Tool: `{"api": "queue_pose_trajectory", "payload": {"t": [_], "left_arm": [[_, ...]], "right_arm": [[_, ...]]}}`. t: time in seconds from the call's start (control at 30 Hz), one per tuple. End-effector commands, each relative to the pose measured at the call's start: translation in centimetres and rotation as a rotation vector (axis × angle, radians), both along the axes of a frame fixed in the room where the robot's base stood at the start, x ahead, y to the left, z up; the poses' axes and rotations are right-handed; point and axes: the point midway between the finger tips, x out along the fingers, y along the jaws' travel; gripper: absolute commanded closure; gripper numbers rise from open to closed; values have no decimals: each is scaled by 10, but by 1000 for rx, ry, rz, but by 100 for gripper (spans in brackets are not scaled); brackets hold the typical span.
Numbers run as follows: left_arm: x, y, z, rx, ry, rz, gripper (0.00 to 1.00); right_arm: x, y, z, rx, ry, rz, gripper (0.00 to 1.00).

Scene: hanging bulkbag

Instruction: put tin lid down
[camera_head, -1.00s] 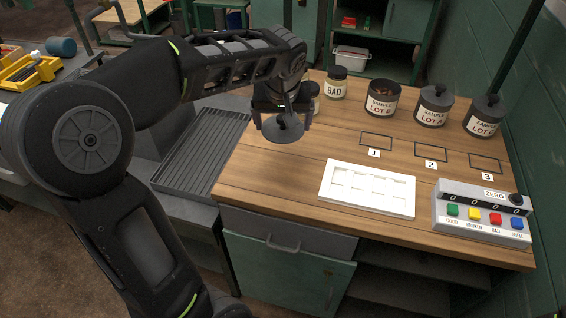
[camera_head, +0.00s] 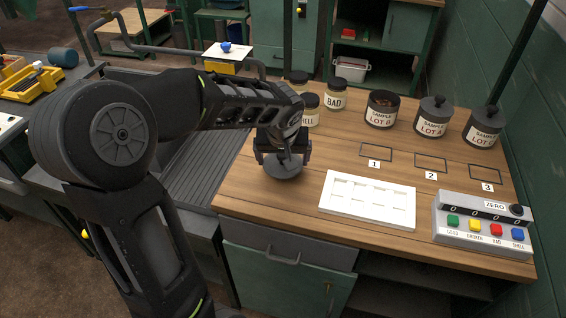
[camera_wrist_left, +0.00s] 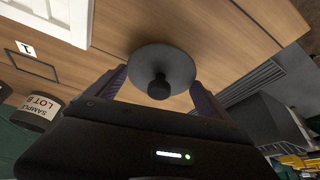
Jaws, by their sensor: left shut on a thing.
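The tin lid (camera_head: 283,172) is a dark grey disc with a knob. My left gripper (camera_head: 284,158) is shut on it and holds it flat, low over the left part of the wooden bench (camera_head: 262,200). I cannot tell whether the lid touches the wood. In the left wrist view the lid (camera_wrist_left: 172,62) and its knob show between the two fingers (camera_wrist_left: 157,92). The LOT B tin (camera_head: 382,108) stands open at the back of the bench, with dark contents showing. My right gripper is not in view.
Two lidded sample tins (camera_head: 432,117) (camera_head: 483,127) stand at the back right. Jars marked BAD (camera_head: 335,97) and SHELL (camera_head: 309,112) stand behind the gripper. A white tray (camera_head: 368,223) and a button box (camera_head: 483,222) lie at the front. Outlined squares 1, 2 and 3 are empty.

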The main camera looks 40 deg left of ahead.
Motion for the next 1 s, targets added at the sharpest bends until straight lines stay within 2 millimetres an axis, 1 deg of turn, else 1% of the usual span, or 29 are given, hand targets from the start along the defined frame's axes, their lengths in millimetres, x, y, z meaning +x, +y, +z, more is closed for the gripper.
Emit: {"api": "queue_pose_trajectory", "payload": {"t": [0.03,0.13,0.4,0.57,0.6,0.7,1.0], "left_arm": [[-1,0,-9,0,4,0,49],[0,0,-19,0,1,-1,49],[0,0,-20,0,-1,0,49],[0,0,-24,0,-1,0,49],[0,0,-23,0,-1,0,7],[0,0,-23,0,-1,0,0],[0,0,-20,-1,-1,0,0]], "right_arm": [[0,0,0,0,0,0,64],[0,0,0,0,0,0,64],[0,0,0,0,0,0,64],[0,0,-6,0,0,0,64],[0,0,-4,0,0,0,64],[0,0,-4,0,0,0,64],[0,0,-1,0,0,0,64]]}}
